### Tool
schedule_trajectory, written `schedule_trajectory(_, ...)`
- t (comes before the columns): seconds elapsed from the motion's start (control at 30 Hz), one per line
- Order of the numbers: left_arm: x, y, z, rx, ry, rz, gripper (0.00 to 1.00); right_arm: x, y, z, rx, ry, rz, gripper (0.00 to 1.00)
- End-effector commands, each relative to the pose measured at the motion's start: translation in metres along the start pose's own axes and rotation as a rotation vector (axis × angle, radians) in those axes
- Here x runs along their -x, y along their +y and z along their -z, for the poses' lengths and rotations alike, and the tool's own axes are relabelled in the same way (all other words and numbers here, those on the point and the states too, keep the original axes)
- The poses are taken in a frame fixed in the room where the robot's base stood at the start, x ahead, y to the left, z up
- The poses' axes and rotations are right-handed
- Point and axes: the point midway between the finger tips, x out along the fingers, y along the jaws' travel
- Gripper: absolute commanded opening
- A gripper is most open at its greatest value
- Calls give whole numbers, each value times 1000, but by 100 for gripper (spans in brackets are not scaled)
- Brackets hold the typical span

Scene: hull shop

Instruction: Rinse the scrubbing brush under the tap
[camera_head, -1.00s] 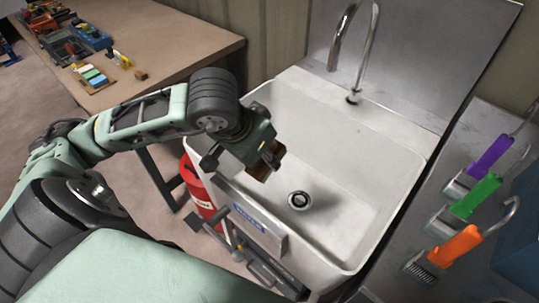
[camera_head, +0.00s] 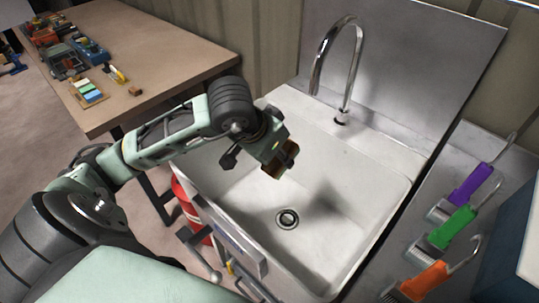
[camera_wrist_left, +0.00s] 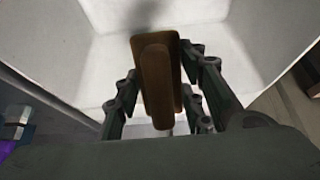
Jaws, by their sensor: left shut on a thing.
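My left gripper (camera_head: 276,153) is shut on a brown scrubbing brush (camera_head: 285,162), above the left part of the white sink basin (camera_head: 355,205). In the left wrist view the brush (camera_wrist_left: 158,80) sits between the two fingers (camera_wrist_left: 160,105), with the pale basin below it. Its bristles cannot be made out. The chrome tap (camera_head: 343,50) rises at the back of the sink and arches over; its spout end is behind and right of the brush, apart from it. I cannot see any water running. My right gripper is not in view.
Purple (camera_head: 471,184), green (camera_head: 453,227) and orange (camera_head: 424,282) handled brushes lie on the metal counter at the right. A wooden table (camera_head: 160,65) with tools stands at the upper left. A red extinguisher (camera_head: 187,205) stands by the sink's left side.

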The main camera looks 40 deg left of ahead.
Motion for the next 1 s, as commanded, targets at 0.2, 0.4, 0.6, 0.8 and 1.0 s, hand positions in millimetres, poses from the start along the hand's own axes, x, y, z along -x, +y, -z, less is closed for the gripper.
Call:
schedule_trajectory(0.2, -14, 1, 18, 2, -1, -1, 16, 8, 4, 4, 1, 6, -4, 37)
schedule_trajectory(0.4, -26, 1, 33, 2, 0, -2, 16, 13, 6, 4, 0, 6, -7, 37)
schedule_trajectory(0.6, -42, 0, 48, -1, 2, 1, 16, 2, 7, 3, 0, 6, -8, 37)
schedule_trajectory(0.8, -51, 0, 59, 0, 0, 2, 16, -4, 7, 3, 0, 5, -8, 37)
schedule_trajectory(1.0, -55, 0, 65, 0, 0, 1, 16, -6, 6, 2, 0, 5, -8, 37)
